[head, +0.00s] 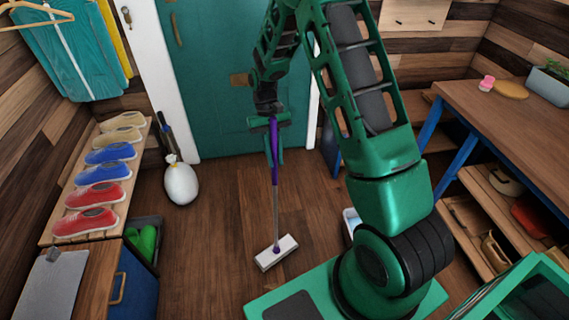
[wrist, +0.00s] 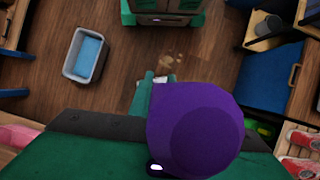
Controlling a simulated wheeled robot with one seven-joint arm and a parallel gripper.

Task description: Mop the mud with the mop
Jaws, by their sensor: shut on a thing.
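The mop (head: 276,215) stands nearly upright, with a purple grip, a grey pole and a flat white head (head: 276,252) low over the floor; whether it touches the boards I cannot tell. My gripper (head: 274,148) is shut on the purple grip. In the wrist view the purple handle end (wrist: 205,125) fills the lower middle and hides most of the mop head. The mud (wrist: 173,63) shows there as light brown spots on the floor, between the mop and my base. I cannot make out the mud in the head view.
A bucket with blue inside (wrist: 70,70) stands on the floor; my arm partly hides it in the head view. A white sack (head: 181,183) is by the door. A shoe rack (head: 62,228) and blue cabinet (head: 140,290) line the left, a workbench (head: 500,115) the right.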

